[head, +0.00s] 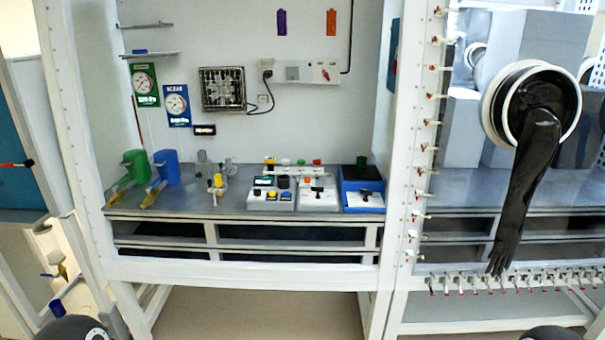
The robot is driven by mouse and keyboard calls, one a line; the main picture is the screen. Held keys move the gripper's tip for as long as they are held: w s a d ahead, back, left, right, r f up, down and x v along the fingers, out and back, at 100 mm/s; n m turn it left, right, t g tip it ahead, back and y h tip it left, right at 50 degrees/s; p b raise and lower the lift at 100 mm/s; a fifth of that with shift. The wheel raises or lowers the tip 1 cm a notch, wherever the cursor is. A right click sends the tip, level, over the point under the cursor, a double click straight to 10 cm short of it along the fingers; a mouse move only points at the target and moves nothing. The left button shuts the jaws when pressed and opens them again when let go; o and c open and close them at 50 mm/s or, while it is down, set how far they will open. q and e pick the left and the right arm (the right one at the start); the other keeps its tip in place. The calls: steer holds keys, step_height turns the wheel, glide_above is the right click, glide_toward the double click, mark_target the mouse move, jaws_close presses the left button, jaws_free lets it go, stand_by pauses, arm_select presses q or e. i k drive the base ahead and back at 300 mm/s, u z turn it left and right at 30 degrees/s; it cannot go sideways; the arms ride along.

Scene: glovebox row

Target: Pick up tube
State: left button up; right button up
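I cannot make out for certain which thing is the tube. A green cylinder (137,166) and a blue cylinder (168,167) stand upright at the left of the grey bench top (225,199), each with a brass-coloured fitting low at its front. Small grey and yellow fittings (217,185) stand to their right. Neither gripper is in view; only dark rounded parts, probably of my arms, show at the bottom left and bottom right edges.
Control boxes (271,196) with buttons and a blue box (362,190) fill the right of the bench. A white frame post (402,150) separates it from a glovebox with a hanging black glove (531,170). Clamps line the glovebox edges. The bench's front strip looks mostly clear.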

mark_target(285, 163)
steer(key=u, duration=0.05)
steer(key=i, duration=1)
steer(key=z, duration=0.05)
